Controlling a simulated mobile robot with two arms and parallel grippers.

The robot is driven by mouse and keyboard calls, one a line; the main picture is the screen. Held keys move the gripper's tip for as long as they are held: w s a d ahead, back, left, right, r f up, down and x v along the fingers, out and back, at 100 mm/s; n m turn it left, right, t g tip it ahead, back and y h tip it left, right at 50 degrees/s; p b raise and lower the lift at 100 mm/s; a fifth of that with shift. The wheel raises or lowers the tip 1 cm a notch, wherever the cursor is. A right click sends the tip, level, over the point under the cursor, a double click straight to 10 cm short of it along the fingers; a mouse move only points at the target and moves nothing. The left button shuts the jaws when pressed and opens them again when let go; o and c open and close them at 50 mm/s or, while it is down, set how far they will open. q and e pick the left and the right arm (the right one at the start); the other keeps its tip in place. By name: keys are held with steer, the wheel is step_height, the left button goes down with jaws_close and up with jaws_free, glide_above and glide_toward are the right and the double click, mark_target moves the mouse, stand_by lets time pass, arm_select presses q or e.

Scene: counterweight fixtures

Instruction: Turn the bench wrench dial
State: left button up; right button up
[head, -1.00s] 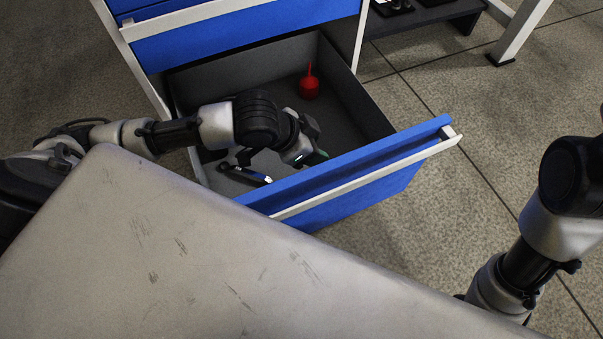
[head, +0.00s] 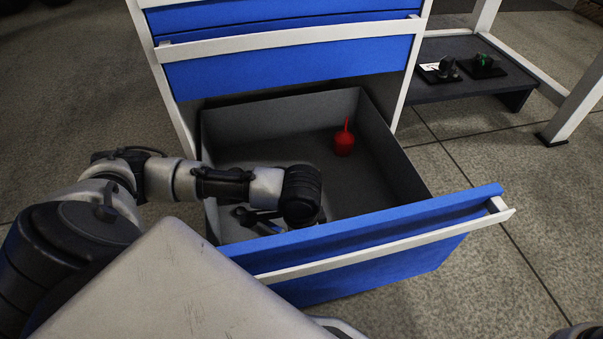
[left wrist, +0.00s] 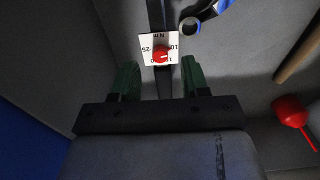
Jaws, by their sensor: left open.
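In the left wrist view, the wrench dial (left wrist: 146,40) is a white square plate with numbers, "Nm" and a red knob (left wrist: 161,54) in its middle. It sits on a dark bar that runs between my fingers. My left gripper (left wrist: 160,68) is open, its green fingers either side of the bar and the dial just past their tips; I see no contact. In the head view my left arm reaches into the open drawer, and the wrist hides the gripper and most of the wrench. My right gripper is out of view.
The blue-fronted drawer (head: 380,238) is pulled out of the cabinet. A red bulb with a spout (head: 343,143) lies inside; it also shows in the left wrist view (left wrist: 289,109). A wooden handle and a blue-and-grey ring lie near the dial.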

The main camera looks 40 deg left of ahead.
arm_select(q)
steer(key=shift+f+b, duration=0.85)
steer(key=shift+f, duration=0.65)
steer(key=shift+c, duration=0.3)
